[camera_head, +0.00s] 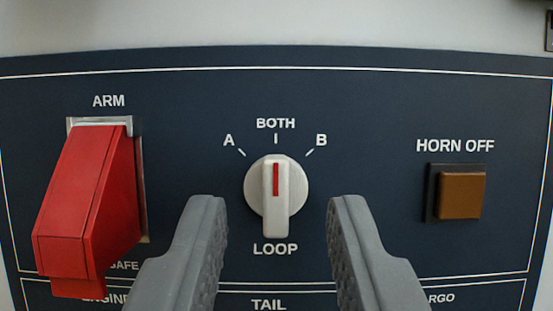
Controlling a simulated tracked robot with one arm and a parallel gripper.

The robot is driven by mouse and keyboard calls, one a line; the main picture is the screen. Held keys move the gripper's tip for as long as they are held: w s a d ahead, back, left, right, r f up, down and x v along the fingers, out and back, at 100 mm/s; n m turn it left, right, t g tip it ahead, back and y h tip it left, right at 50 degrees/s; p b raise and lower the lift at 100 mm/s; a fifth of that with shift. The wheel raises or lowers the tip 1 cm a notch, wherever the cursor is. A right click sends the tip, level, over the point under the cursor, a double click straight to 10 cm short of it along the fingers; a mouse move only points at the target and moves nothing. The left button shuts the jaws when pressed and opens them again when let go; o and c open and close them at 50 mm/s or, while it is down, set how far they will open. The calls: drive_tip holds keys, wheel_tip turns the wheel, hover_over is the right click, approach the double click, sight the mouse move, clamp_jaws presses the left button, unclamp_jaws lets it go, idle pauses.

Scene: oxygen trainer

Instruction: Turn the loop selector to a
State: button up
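The loop selector (276,198) is a round off-white knob with a raised bar and a red line, in the middle of the dark blue panel. Its red line points straight up at the BOTH mark. The A mark (229,141) is at its upper left and the B mark (321,140) at its upper right. My gripper (277,205) is open, with one grey finger to the left of the knob and one to the right. Clear gaps show between the fingers and the knob in the picture. How far the fingertips are from the panel is hard to tell.
A red guarded switch cover (85,200) labelled ARM sticks out at the left, near my left finger. A brown HORN OFF button (461,195) is at the right. A lower row of labels, including TAIL, is partly hidden by my fingers.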

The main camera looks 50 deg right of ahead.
drive_tip(key=shift+x, duration=0.85)
clamp_jaws()
drive_tip(key=shift+a+f, duration=0.1)
